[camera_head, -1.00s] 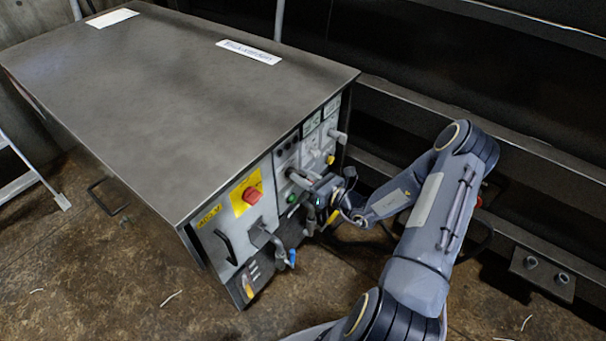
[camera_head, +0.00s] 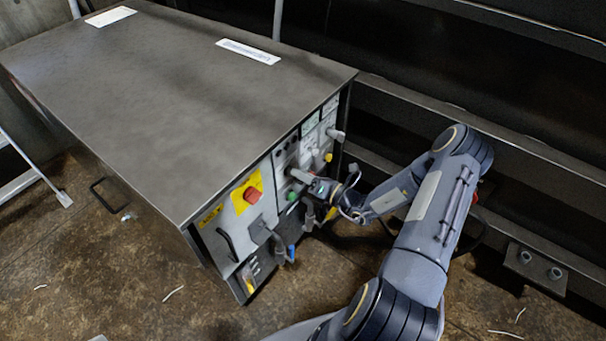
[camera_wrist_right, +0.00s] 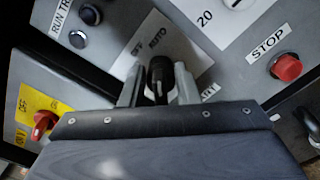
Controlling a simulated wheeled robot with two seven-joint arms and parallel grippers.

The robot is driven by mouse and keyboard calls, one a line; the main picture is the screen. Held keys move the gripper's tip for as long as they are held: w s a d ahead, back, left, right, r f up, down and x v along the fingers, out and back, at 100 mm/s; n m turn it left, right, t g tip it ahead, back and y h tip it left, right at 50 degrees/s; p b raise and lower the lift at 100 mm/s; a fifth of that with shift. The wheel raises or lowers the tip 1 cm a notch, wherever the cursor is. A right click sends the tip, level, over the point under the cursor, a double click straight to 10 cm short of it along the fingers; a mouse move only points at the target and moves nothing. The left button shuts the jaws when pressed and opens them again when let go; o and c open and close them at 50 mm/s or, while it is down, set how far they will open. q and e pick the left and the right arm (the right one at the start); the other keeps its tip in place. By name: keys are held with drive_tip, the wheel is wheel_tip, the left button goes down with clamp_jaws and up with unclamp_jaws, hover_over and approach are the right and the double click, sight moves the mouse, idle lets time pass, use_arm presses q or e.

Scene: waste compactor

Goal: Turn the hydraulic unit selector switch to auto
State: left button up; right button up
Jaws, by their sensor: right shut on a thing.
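The selector switch is a black knob (camera_wrist_right: 160,74) on a white label plate (camera_wrist_right: 148,40). The knob's pointer direction is hard to tell. In the head view my right gripper (camera_head: 302,177) is at the front panel of the hydraulic unit (camera_head: 180,100) and hides the switch. My left gripper is not in view.
A red STOP button (camera_wrist_right: 286,67) sits right of the switch, and dark round buttons (camera_wrist_right: 90,14) are at upper left. A red knob on a yellow plate (camera_head: 240,206) is left of my gripper. Hoses and levers stick out below. A dark rail structure (camera_head: 440,115) stands behind.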

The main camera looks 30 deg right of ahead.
drive_tip(key=o, duration=0.6)
drive_tip(key=shift+s, duration=0.1)
drive_tip(key=v, duration=0.7)
drive_tip(key=shift+s, duration=0.35)
drive_tip(key=shift+d, duration=0.15)
